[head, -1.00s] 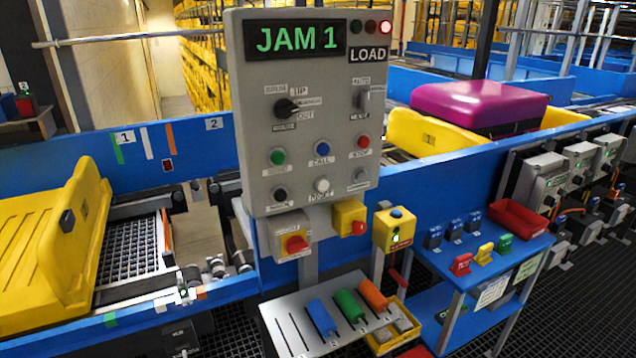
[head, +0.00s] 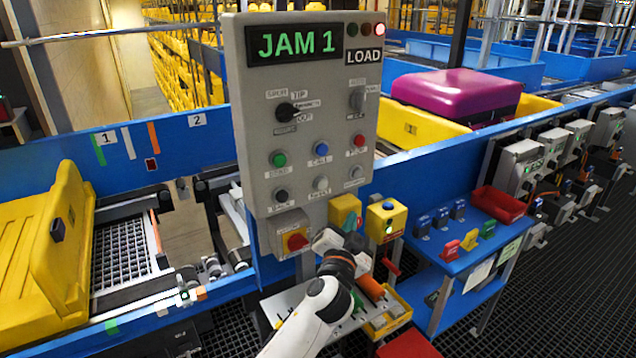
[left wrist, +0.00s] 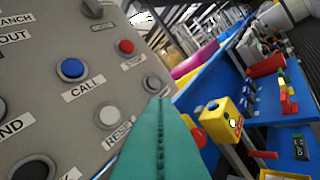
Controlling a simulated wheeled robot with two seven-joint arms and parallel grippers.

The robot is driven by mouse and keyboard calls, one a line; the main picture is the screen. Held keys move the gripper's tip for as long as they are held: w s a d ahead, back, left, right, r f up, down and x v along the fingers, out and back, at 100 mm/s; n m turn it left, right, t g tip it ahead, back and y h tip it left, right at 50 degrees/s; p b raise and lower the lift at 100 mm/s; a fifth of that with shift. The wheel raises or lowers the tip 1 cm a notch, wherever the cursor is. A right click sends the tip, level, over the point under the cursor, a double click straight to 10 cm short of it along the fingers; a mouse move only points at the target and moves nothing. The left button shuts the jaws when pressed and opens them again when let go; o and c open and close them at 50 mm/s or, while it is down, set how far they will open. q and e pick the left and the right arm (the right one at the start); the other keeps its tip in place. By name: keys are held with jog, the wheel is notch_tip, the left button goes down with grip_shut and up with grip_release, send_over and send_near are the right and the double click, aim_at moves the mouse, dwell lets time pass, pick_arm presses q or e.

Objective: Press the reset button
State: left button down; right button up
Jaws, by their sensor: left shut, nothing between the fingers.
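The reset button (head: 320,183) is a pale round button in the bottom row of the grey control panel (head: 255,130). In the left wrist view the reset button (left wrist: 109,117) shows large, with its RESET label partly covered by my fingers. My left gripper (head: 328,240) is in front of and below the panel in the head view, under the reset button. Its teal fingers (left wrist: 160,105) are shut and empty, with the tips just right of the button in the wrist picture. I cannot tell whether they touch the panel. My right gripper is not in view.
The display (head: 300,42) reads JAM 1, and a red lamp (head: 379,29) is lit. A blue call button (left wrist: 72,69) is close by. Below are a red knob (head: 296,241) and a yellow button box (head: 386,222). A blue shelf (head: 470,250) stands right.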

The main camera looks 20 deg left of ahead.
aim_at(322, 184)
pick_arm(q)
notch_tip(322, 184, up, 2)
jog(key=shift+s+r, duration=0.1)
jog(key=shift+a, duration=0.1)
jog(key=shift+w+a, duration=0.9)
jog(key=shift+a, duration=0.25)
jog(key=shift+w+a, duration=0.95)
jog(key=shift+a, duration=0.15)
jog(key=shift+w+a, duration=0.9)
jog(key=shift+a, duration=0.25)
jog(key=shift+w+a, duration=0.25)
jog(key=shift+a, duration=0.1)
